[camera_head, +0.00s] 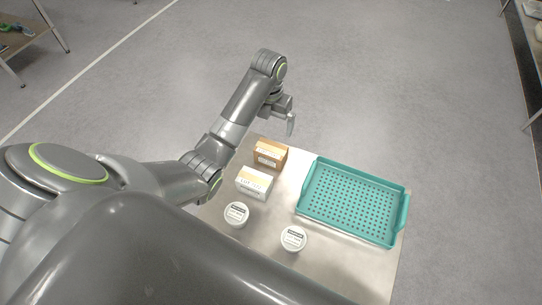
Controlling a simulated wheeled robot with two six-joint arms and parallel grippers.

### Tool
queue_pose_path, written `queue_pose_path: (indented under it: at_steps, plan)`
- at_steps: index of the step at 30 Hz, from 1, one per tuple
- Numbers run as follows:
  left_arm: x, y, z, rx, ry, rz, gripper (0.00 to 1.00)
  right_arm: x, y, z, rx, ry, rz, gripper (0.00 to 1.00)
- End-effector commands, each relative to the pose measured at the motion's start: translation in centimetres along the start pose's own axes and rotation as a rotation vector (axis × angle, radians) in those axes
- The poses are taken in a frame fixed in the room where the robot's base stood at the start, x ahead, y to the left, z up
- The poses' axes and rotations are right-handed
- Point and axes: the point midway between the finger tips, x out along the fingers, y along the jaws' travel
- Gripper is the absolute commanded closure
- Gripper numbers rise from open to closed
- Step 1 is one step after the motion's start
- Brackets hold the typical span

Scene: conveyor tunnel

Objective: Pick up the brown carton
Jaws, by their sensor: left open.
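The brown carton (270,154) stands at the far left part of the metal table, with an orange-brown top and a pale label band on its front. My left gripper (290,124) is open and empty, above and a little beyond the carton, slightly to its right, with its fingers pointing down. It is apart from the carton. One finger shows clearly; the other is mostly hidden. My right gripper is not in view.
A white and yellow carton (254,183) stands just in front of the brown one. Two round white tubs (236,213) and (293,238) are nearer. A teal perforated tray (400,222) takes up the table's right side. The metal table (345,272) is bare near the front.

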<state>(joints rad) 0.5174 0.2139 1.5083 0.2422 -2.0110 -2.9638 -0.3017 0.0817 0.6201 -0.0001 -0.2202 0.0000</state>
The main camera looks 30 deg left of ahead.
Motion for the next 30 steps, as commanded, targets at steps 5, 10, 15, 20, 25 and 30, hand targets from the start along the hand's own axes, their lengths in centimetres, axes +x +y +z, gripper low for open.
queue_pose_path:
  at_steps: [5,10,15,20,25,30]
  plan:
    - [2.7,0.0,0.0,-0.001,-0.001,0.000,0.00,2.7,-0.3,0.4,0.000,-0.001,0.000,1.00]
    - [4.6,0.0,0.0,-0.002,-0.001,0.000,0.00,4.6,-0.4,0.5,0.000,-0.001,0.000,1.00]
    - [6.5,0.0,0.0,-0.002,-0.001,0.000,0.00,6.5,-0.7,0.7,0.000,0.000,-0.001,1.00]
    - [8.3,0.0,0.0,-0.002,-0.001,0.000,0.00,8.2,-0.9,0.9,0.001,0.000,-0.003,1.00]
    - [10.3,-0.1,0.0,-0.003,0.000,0.000,0.00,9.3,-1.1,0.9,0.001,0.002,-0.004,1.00]
    - [11.2,-0.1,0.0,-0.004,0.003,0.000,0.00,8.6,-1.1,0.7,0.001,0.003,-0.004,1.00]
